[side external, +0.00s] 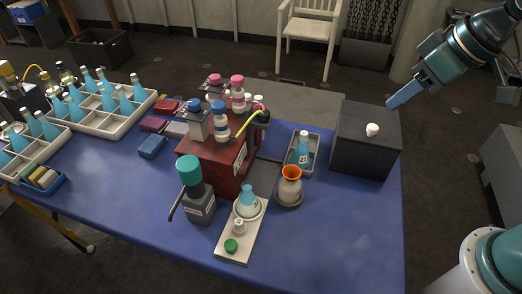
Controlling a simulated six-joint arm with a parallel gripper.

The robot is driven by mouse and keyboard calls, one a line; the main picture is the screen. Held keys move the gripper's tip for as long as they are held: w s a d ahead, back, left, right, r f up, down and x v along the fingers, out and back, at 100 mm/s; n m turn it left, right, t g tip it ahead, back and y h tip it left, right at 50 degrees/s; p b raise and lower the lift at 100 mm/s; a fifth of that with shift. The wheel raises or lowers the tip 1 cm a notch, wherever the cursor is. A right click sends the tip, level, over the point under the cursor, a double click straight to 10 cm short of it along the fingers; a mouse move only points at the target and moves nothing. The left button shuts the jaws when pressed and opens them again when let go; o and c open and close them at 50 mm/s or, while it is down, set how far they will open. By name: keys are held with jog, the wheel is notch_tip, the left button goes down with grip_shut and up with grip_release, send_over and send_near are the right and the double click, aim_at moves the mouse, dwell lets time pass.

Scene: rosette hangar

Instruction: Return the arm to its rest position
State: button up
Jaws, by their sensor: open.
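My gripper (405,95) is at the upper right, raised in the air above the right end of the blue table. Its blue fingers point down and left, over the back of a dark grey box (366,153). The fingers hold nothing that I can see. The gap between them does not show clearly from this side.
The table's front right is clear.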

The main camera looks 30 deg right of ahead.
jog(key=s+d+m, duration=0.1)
jog(key=s+d, duration=0.2)
jog(key=s, duration=0.3)
jog(key=s+d+r+m+h, duration=0.1)
jog(key=s+d, duration=0.3)
jog(key=s, duration=0.2)
jog(key=shift+d+m, duration=0.2)
jog(key=shift+m, duration=0.1)
jog(key=o, duration=0.7)
jog(key=shift+w+r, duration=0.1)
jog(key=shift+c, duration=0.2)
jog(key=o, duration=0.3)
jog(key=shift+w+a+r, duration=0.1)
jog(key=shift+w, duration=0.05)
jog(key=shift+o, duration=1)
jog(key=shift+w+a+r, duration=0.1)
jog(key=shift+w+r, duration=0.05)
jog(key=shift+w, duration=0.15)
jog(key=w+a+m+g, duration=0.3)
jog(key=w+a+m, duration=0.2)
jog(key=w+a, duration=1.05)
jog(key=w+a+f+m+g, duration=0.1)
jog(key=w+a+f+m, duration=0.15)
jog(key=a+f, duration=0.6)
jog(key=w+a+f+m+g, duration=0.15)
jog(key=w+a+f, duration=0.3)
jog(key=a, duration=0.75)
notch_tip(320, 180, down, 10)
jog(key=shift+s+d, duration=0.25)
jog(key=shift+s, duration=0.15)
